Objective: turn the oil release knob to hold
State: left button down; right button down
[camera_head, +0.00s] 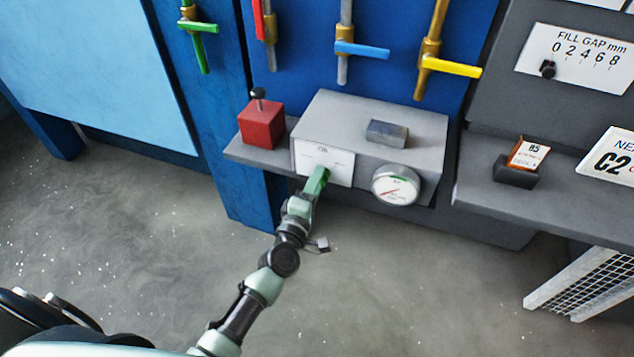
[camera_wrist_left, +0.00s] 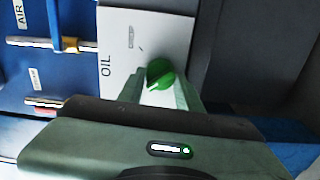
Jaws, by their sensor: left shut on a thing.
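The green oil release knob (camera_wrist_left: 160,72) sits on a white plate (camera_wrist_left: 135,30) marked OIL in the left wrist view. A pale line on the knob points to the lower left there. My left gripper (camera_wrist_left: 158,84) has one finger on each side of the knob and is shut on it. In the head view my left gripper (camera_head: 318,180) reaches up to the white plate (camera_head: 325,158) on the front of the grey box, and hides most of the knob. The small print on the plate is too blurred to read. My right gripper is not in view.
A round gauge (camera_head: 396,185) is just right of the plate. A red block (camera_head: 262,124) with a black-knobbed lever stands to the left. Green (camera_head: 198,27), blue (camera_head: 362,49) and yellow (camera_head: 452,67) valve handles hang above. The floor below is mostly open.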

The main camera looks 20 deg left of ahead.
pick_arm(q)
jog(key=shift+s+f+n, duration=0.1)
jog(key=shift+f+n, duration=0.05)
jog(key=shift+n, duration=0.25)
jog(key=c, duration=1)
grip_release()
jog(key=shift+o, duration=0.2)
jog(key=s, duration=0.7)
jog(key=shift+s+b, duration=0.4)
jog(key=shift+b, duration=0.05)
jog(key=shift+a, duration=0.1)
